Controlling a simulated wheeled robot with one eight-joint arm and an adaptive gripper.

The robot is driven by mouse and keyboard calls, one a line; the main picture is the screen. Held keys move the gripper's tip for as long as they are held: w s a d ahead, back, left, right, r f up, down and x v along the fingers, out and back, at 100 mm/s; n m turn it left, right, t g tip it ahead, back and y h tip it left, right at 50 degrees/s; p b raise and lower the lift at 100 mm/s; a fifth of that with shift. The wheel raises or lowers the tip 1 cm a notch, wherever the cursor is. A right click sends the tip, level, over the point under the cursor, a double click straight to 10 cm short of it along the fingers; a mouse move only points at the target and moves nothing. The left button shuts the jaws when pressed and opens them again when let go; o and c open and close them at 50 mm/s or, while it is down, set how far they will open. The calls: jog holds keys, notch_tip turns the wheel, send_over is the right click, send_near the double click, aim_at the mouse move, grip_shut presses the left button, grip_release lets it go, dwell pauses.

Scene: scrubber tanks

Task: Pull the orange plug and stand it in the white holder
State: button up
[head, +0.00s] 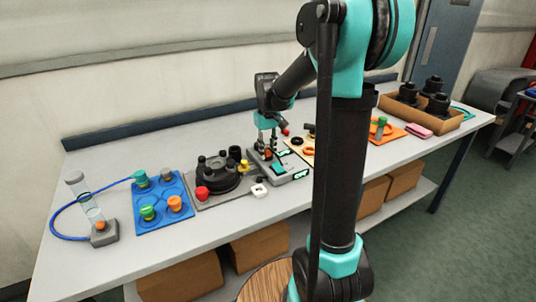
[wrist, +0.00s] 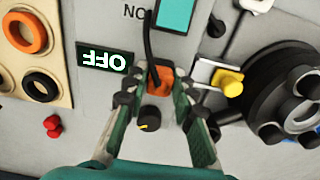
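The orange plug (wrist: 160,81) sits at the grey panel box in the wrist view, with a black cable running up from it. My gripper (wrist: 160,75) has one finger on each side of the plug. The fingers look open, with little room to spare; contact is hard to judge. In the head view my gripper (head: 268,145) points down over the grey box (head: 290,176) and hides the plug. The white holder (head: 259,190) stands just left of the box's front corner. A white piece at the top right of the wrist view (wrist: 256,5) seems to be the same holder.
A yellow knob (wrist: 229,82) and a dark round fixture (head: 222,177) stand left of the box in the head view. A blue tray (head: 160,205) with coloured plugs lies further left. A wooden board with rings (wrist: 35,55) lies on the other side. Front table edge is clear.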

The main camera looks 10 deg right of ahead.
aim_at(267, 149)
grip_shut()
jog(key=o, duration=1.5)
grip_release()
jog(key=shift+r, duration=0.1)
notch_tip(267, 149, up, 12)
jog(key=shift+f, duration=0.1)
jog(key=shift+c, duration=0.6)
